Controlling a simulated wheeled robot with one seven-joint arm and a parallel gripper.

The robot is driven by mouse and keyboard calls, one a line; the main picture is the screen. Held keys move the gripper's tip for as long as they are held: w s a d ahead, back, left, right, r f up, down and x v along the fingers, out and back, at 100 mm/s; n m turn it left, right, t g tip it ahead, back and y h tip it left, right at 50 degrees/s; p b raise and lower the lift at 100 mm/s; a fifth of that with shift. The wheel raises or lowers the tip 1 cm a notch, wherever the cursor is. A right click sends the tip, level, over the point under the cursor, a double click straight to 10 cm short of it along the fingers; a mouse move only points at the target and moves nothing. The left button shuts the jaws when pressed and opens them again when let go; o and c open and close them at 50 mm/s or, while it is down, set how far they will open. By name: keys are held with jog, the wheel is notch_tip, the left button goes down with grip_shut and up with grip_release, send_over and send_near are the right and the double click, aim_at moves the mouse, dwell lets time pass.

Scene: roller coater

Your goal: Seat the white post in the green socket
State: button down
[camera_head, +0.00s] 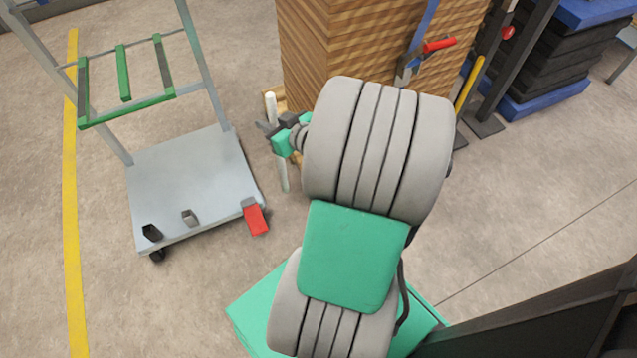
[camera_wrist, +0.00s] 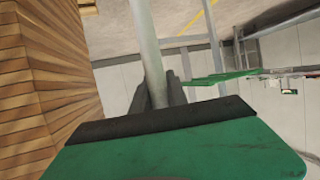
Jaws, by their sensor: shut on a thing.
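The white post (camera_head: 282,174) is held roughly upright, with its top and lower end showing above and below my gripper (camera_head: 268,129). It also shows in the wrist view as a pale rod (camera_wrist: 150,55) between the dark fingers of my gripper (camera_wrist: 160,95). My gripper is shut on the post, to the right of a grey cart (camera_head: 185,180) and apart from it. I cannot make out a green socket in either view. Two small sockets, a black one (camera_head: 152,232) and a grey one (camera_head: 190,217), stand at the cart's front edge.
A tall wooden stack (camera_head: 340,45) stands close behind my gripper, with a red-handled clamp (camera_head: 438,45) on it. The cart has a frame with green bars (camera_head: 124,75) and a red pedal (camera_head: 255,219) at its corner. The cart deck is mostly bare.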

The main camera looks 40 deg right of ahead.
jog(key=w+d+f+m+h+b, duration=0.1)
jog(key=w+d+f+h+b, duration=0.1)
jog(key=d+f+b, duration=1.1)
jog(key=d+f, duration=0.1)
jog(key=d, duration=0.2)
jog(key=shift+d+f+m, duration=0.15)
jog(key=shift+d+m, duration=0.1)
jog(key=shift+m, duration=0.15)
jog(key=c, duration=1.6)
grip_release()
jog(key=shift+w, duration=0.1)
jog(key=o, duration=0.3)
jog(key=shift+d+r, duration=0.1)
jog(key=shift+r, duration=0.15)
jog(key=shift+r, duration=0.1)
